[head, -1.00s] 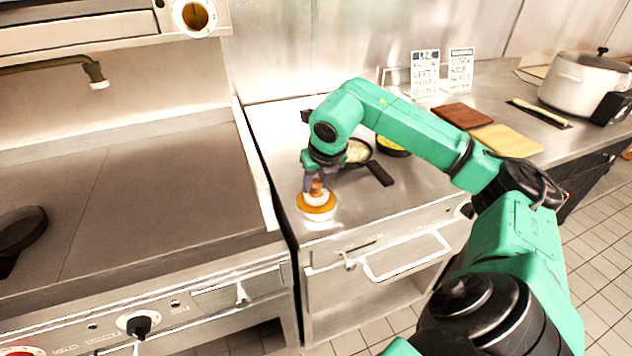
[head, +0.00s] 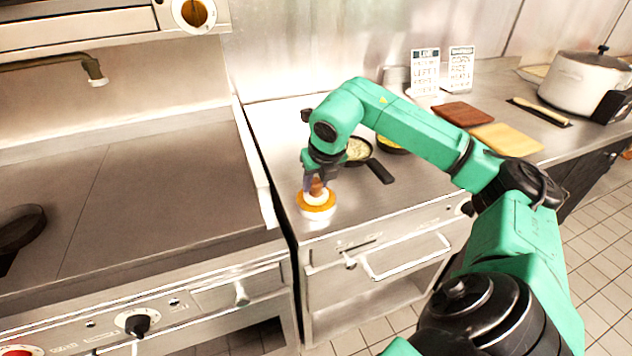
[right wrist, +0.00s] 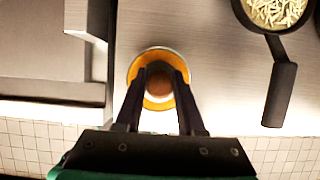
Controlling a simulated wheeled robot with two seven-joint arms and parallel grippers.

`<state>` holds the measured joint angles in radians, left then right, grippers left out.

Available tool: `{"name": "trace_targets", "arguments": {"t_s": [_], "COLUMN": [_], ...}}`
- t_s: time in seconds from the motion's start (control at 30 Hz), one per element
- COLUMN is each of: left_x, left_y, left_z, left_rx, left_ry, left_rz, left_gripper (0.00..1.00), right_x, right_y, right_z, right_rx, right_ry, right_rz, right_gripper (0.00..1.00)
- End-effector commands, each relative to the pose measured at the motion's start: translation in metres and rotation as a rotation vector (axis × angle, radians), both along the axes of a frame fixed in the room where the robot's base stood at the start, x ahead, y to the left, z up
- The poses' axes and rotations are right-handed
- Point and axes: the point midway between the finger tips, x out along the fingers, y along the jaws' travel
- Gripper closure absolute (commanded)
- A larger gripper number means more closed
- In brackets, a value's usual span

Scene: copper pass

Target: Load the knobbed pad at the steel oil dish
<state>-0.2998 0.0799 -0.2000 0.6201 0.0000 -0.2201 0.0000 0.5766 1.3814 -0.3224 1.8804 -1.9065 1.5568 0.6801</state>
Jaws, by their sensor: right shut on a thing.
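My right gripper (head: 317,184) is shut on the knobbed pad (head: 316,196), a pale pad with a brown knob. The pad is in the steel oil dish (head: 318,213), a small round dish with amber oil, near the front left of the steel counter. In the right wrist view the fingers (right wrist: 160,82) close around the brown knob (right wrist: 159,86), and the dish's rim (right wrist: 133,66) circles them. The pad's underside is hidden, so I cannot tell how deep it sits in the oil. My left gripper is not in view.
A pan of pale shreds (right wrist: 275,12) with a dark handle (head: 380,171) stands behind and right of the dish, another pan (head: 394,146) beyond. Boards (head: 506,140), two signs (head: 425,72) and a pot (head: 583,82) are farther right. A flat griddle (head: 150,190) lies left.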

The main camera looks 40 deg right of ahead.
Motion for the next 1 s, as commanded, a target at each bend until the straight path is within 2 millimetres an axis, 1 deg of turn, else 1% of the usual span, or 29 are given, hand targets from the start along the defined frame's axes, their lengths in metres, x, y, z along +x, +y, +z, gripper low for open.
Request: {"name": "trace_targets", "arguments": {"t_s": [0.33, 0.43, 1.0], "left_x": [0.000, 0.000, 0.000], "left_y": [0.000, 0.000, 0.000], "left_z": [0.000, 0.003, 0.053], "left_rx": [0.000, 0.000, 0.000], "left_ry": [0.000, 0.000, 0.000], "left_rz": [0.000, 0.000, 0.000], "left_gripper": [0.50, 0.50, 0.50], "right_x": [-0.001, -0.001, 0.000], "right_y": [0.001, 0.001, 0.000], "right_z": [-0.002, 0.001, 0.060], "right_rx": [0.000, 0.002, 0.001], "right_ry": [0.005, 0.006, 0.003], "right_rz": [0.001, 0.001, 0.000], "right_gripper": [1.00, 1.00, 1.00]}}
